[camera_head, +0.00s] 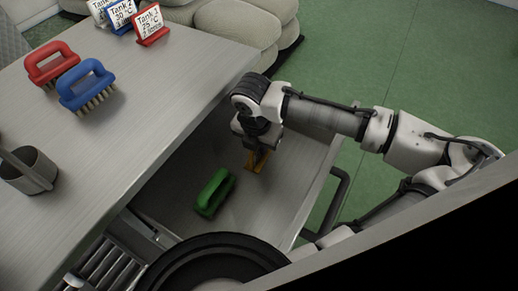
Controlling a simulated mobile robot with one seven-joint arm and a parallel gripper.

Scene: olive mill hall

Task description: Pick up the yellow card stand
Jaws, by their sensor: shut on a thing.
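The yellow card stand (253,163) is in the open drawer, to the right of the green brush. My gripper (259,150) reaches down into the drawer from above and is shut on the stand. The gripper hides the stand's upper part. I cannot tell whether the stand still touches the drawer floor.
A green brush (214,192) lies in the drawer (284,205), which has a dark handle (338,200). On the metal table are a red brush (52,62), a blue brush (87,84), a metal container (28,172) and card stands, one red (152,38) and one blue (122,28). Pale sacks (235,28) lie behind.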

